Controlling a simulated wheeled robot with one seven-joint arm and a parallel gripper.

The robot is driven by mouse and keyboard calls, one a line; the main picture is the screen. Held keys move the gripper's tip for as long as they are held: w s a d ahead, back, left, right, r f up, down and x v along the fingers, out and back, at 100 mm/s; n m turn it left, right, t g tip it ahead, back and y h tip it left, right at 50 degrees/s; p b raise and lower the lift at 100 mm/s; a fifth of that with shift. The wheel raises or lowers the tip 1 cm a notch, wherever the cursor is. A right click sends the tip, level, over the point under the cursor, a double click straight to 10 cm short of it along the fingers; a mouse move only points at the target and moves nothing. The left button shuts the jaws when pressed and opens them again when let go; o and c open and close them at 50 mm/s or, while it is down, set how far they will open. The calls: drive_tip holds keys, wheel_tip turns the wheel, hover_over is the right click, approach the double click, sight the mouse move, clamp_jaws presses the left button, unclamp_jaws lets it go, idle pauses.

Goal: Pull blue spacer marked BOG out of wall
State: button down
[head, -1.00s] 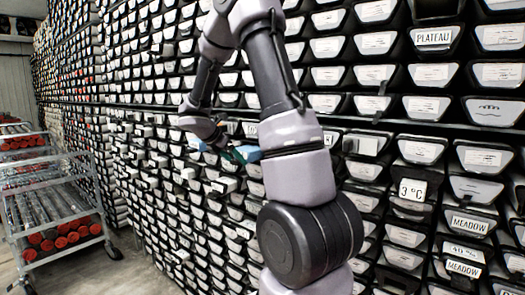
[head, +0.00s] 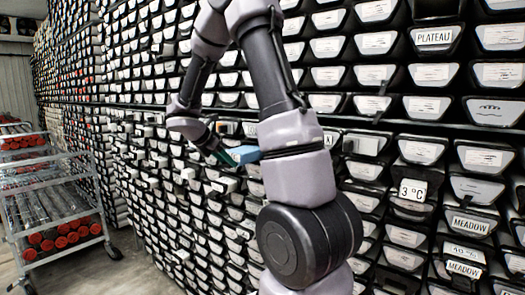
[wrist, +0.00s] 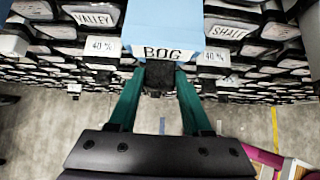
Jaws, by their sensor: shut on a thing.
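The blue spacer marked BOG (wrist: 178,22) is at the top middle of the wrist view, its label facing me. It sticks out in front of the neighbouring faces. In the head view the blue spacer (head: 243,154) shows as a light-blue block just left of my forearm, which hides part of the area behind it. My gripper (wrist: 161,76) has its two green fingers shut at the spacer's front, on a dark part below the label. In the head view my gripper (head: 226,157) meets the block's left end. I cannot see whether the spacer's far end is still in the wall.
White 40 % blocks (wrist: 102,46) and (wrist: 213,57) stick out on both sides of the spacer. Labelled drawers VALLEY (wrist: 95,19) and SHALE (wrist: 228,32) flank it. A wheeled rack (head: 55,200) stands on the left. Floor between rack and wall is open.

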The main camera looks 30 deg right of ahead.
drive_tip(key=s+a, duration=0.4)
drive_tip(key=a, duration=0.7)
drive_tip(key=shift+c, duration=1.3)
unclamp_jaws()
drive_tip(key=v, duration=1.1)
drive_tip(key=s+d+r+m+t+y, duration=0.2)
drive_tip(key=s+m+y, duration=0.3)
drive_tip(key=s+m, duration=0.4)
drive_tip(key=s+d+r+m+t+y, duration=0.2)
drive_tip(key=s+d+r+m+y, duration=0.2)
drive_tip(key=s+m, duration=0.6)
drive_tip(key=shift+d+r+m+y, duration=0.25)
drive_tip(key=shift+r+m+y, duration=0.55)
drive_tip(key=shift+m, duration=2.8)
